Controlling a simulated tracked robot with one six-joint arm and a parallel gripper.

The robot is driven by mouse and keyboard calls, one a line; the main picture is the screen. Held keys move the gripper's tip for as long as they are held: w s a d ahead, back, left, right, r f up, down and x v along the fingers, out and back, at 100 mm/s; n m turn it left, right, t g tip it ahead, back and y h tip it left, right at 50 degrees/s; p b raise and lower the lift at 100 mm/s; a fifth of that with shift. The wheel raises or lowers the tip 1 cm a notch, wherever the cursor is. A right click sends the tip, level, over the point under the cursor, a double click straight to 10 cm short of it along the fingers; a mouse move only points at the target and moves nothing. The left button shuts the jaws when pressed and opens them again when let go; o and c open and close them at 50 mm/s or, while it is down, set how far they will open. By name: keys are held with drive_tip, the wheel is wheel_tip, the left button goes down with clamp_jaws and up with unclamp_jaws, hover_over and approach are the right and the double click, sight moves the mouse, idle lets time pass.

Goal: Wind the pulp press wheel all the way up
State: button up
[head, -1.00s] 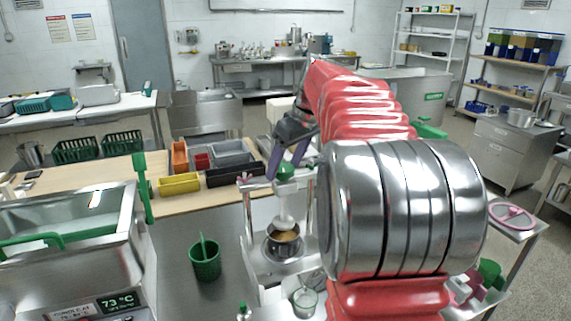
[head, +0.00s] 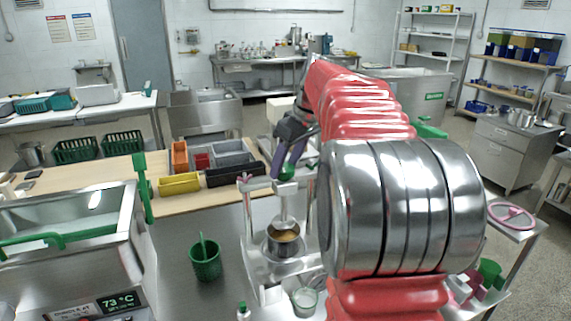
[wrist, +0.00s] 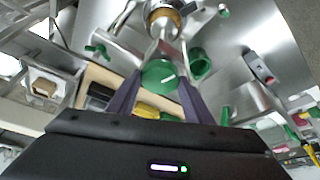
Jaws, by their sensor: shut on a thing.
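The pulp press wheel is a green disc (wrist: 160,75) with a pale mark, seen in the wrist view between my two purple fingers. My gripper (wrist: 159,82) is shut on it, with a finger at each side. In the head view my gripper (head: 287,172) is at the top of the press frame (head: 250,215), and its fingers mostly hide the wheel. A grey press stem (head: 284,208) hangs below, above a metal pot (head: 284,242) with brownish content. The pot also shows in the wrist view (wrist: 164,20).
A green cup (head: 205,260) stands left of the press, and a pale glass (head: 304,299) in front of it. Yellow (head: 180,184) and dark bins lie on the wooden bench behind. A steel tank with a green handle (head: 45,240) is at the left.

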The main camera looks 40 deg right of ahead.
drive_tip(key=shift+d+n+y, duration=0.1)
drive_tip(key=shift+n+y, duration=0.4)
drive_tip(key=shift+n, duration=0.9)
drive_tip(key=o, duration=1)
drive_tip(key=shift+o, duration=0.2)
drive_tip(key=v, duration=1.4)
drive_tip(key=shift+w+f, duration=0.1)
drive_tip(key=shift+w, duration=0.1)
